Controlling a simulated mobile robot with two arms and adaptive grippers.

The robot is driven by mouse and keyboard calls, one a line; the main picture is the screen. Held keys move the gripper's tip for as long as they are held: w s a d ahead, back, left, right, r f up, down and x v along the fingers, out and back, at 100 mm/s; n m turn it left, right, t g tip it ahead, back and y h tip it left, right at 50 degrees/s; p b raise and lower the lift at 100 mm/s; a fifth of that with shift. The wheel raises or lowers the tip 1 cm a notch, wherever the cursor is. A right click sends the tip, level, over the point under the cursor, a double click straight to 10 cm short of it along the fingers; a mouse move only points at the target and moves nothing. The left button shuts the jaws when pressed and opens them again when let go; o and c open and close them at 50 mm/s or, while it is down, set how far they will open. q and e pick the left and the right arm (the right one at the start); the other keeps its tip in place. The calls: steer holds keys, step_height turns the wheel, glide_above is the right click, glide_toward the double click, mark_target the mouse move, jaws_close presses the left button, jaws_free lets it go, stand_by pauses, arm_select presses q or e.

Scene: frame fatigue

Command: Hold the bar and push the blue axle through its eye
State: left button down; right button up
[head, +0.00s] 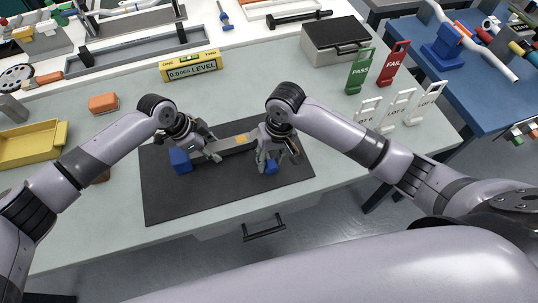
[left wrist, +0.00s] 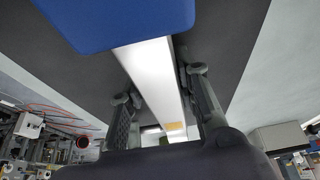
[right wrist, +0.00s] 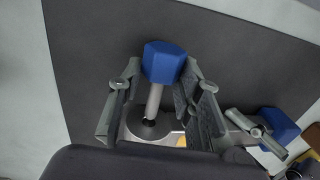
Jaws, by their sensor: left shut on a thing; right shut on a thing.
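The grey bar (head: 232,145) lies over the dark mat, with a blue block (head: 180,159) at its left end and an orange mark near its right part. My left gripper (head: 209,153) is shut on the bar beside the blue block; the left wrist view shows the bar (left wrist: 155,75) between its fingers. My right gripper (head: 270,158) is shut on the blue axle (right wrist: 165,62), which has a blue head and grey shaft. The shaft's far end meets the dark hole of the round eye (right wrist: 150,130). How deep it sits, I cannot tell.
The dark mat (head: 185,205) has free room in front. A yellow level (head: 190,68) lies behind it. A grey case (head: 335,42) and PASS (head: 360,71) and FAIL (head: 394,62) tags stand back right. A yellow tray (head: 30,146) and orange block (head: 103,103) are left.

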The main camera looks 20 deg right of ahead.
steer(key=shift+s, duration=2.15)
steer(key=shift+w, duration=0.2)
steer(key=shift+w, duration=2.7)
steer(key=shift+w+a, duration=0.1)
steer(key=shift+w, duration=1.55)
steer(key=shift+s, duration=0.1)
steer(key=shift+s, duration=2.25)
